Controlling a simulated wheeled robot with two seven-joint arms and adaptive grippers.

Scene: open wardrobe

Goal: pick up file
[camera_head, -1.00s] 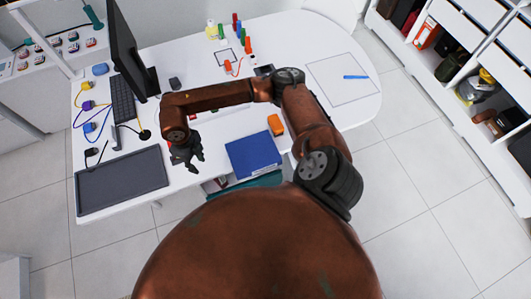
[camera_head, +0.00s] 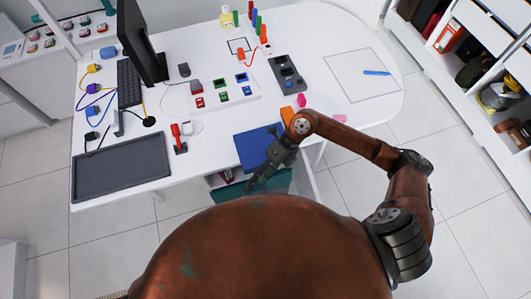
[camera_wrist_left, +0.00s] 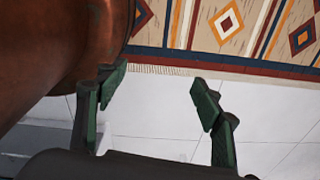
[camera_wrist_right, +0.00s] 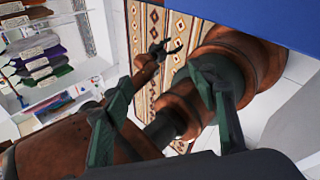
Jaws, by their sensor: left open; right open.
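The file is a blue flat folder (camera_head: 250,143) lying at the front edge of the white table in the head view. My right arm covers its right part. My right gripper (camera_head: 264,176) is at the file's near edge, its fingers pointing toward my body and apart. In the right wrist view the right gripper (camera_wrist_right: 165,88) is open and empty, and a large blue surface (camera_wrist_right: 270,22), apparently the file, is close at the upper right, outside the fingers. My left gripper (camera_wrist_left: 158,88) is open and empty in the left wrist view, away from the file; the head view does not show it.
On the table are a monitor (camera_head: 140,42), a keyboard (camera_head: 129,84), a dark pad (camera_head: 120,167), a red-handled tool (camera_head: 178,138), a grey device (camera_head: 287,75) and several coloured blocks. A teal thing (camera_head: 235,188) lies under the front edge. A shelf (camera_head: 480,60) stands at right.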

